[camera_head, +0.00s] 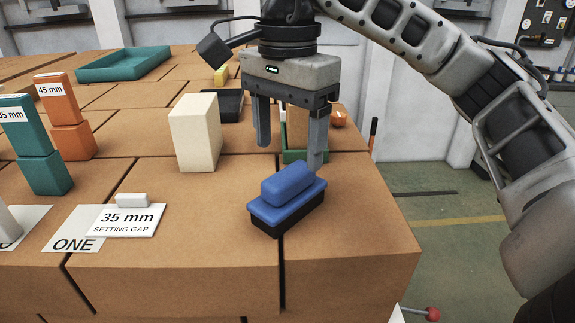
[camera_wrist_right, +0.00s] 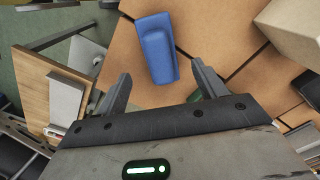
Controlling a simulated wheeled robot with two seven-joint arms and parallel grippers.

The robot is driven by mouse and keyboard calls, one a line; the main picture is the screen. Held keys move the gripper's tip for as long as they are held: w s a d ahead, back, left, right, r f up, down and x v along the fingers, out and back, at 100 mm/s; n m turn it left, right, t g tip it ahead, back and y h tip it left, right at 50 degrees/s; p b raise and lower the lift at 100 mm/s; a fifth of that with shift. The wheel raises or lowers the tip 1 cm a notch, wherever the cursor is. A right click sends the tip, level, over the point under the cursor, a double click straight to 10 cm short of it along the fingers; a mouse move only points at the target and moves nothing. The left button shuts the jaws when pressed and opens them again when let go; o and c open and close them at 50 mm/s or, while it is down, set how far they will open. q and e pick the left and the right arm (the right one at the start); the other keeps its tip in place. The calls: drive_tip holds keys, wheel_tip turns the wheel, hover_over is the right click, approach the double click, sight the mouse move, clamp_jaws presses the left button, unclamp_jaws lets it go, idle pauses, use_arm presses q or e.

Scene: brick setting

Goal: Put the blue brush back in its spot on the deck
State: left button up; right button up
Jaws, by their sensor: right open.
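The blue brush (camera_head: 288,193) lies on the brown brick deck (camera_head: 345,245) near its front right, with a blue handle block on top and a dark underside. It also shows in the right wrist view (camera_wrist_right: 158,50), ahead of the fingertips. My right gripper (camera_head: 290,150) is open and empty, pointing down just behind and above the brush; the fingers look apart from it. The right wrist view shows both fingers (camera_wrist_right: 163,85) spread wide. My left gripper is not in view. I cannot tell which place on the deck is the brush's spot.
A cream block (camera_head: 195,132) stands left of the gripper. A "35 mm setting gap" card (camera_head: 127,228) with a small white piece lies left of the brush. Orange blocks (camera_head: 66,115), teal blocks (camera_head: 40,150) and a teal tray (camera_head: 122,66) are farther left. A dark tray (camera_head: 229,105) is behind.

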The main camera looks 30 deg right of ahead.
sight(288, 173)
wheel_tip(288, 173, up, 5)
drive_tip(key=shift+p, duration=0.55)
